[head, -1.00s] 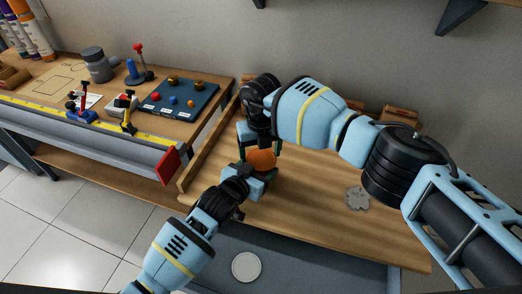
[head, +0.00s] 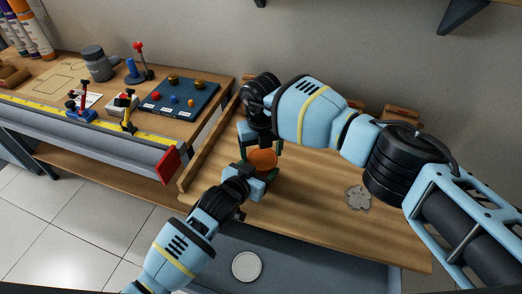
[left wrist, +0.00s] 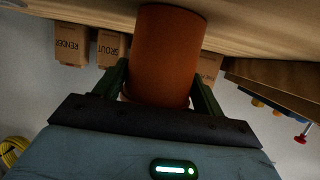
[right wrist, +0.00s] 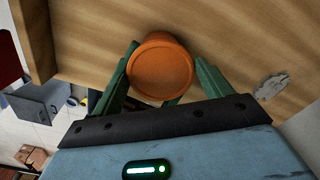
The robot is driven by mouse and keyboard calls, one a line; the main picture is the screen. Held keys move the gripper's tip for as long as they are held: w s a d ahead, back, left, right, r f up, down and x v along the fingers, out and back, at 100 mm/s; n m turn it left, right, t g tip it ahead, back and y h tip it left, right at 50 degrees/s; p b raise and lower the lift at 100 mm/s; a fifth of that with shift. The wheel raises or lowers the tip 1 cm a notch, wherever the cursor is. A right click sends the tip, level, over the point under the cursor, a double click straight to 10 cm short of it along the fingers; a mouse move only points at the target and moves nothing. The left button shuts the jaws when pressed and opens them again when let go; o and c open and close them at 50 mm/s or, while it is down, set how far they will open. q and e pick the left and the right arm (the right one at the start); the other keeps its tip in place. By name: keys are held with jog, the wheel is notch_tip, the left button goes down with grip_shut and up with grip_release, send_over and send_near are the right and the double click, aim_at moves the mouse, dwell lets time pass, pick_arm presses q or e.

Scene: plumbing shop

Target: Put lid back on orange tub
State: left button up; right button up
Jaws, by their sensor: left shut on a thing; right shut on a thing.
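The orange tub (head: 263,161) is over the wooden bench near its left edge, partly hidden by my two grippers. In the left wrist view the tub (left wrist: 167,55) stands between the green fingers of my left gripper (head: 256,181), which is shut on its side. My right gripper (head: 258,146) reaches down from above. In the right wrist view its fingers are on either side of a round orange top with a raised rim, the lid (right wrist: 160,68). I cannot tell whether the lid is fully seated on the tub.
The wooden bench (head: 310,205) has a raised rim at its left and back. A grey irregular patch (head: 358,197) lies to the right. Brown boxes (left wrist: 110,47) stand at the back. A second bench at left carries a blue board (head: 180,97) and tools.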

jog(key=shift+s+a+r, duration=0.1)
jog(key=shift+s+a, duration=0.15)
jog(key=shift+s, duration=0.1)
dwell(0.7)
jog(key=shift+f, duration=0.45)
jog(key=shift+w+f, duration=0.1)
dwell(0.8)
jog(key=shift+w+r, duration=0.2)
jog(key=shift+r, duration=0.5)
dwell(0.8)
jog(key=shift+d+f, duration=0.2)
jog(key=shift+f, duration=0.5)
dwell(0.4)
jog(key=o, duration=0.6)
jog(key=shift+d, duration=0.1)
jog(key=shift+r, duration=2.2)
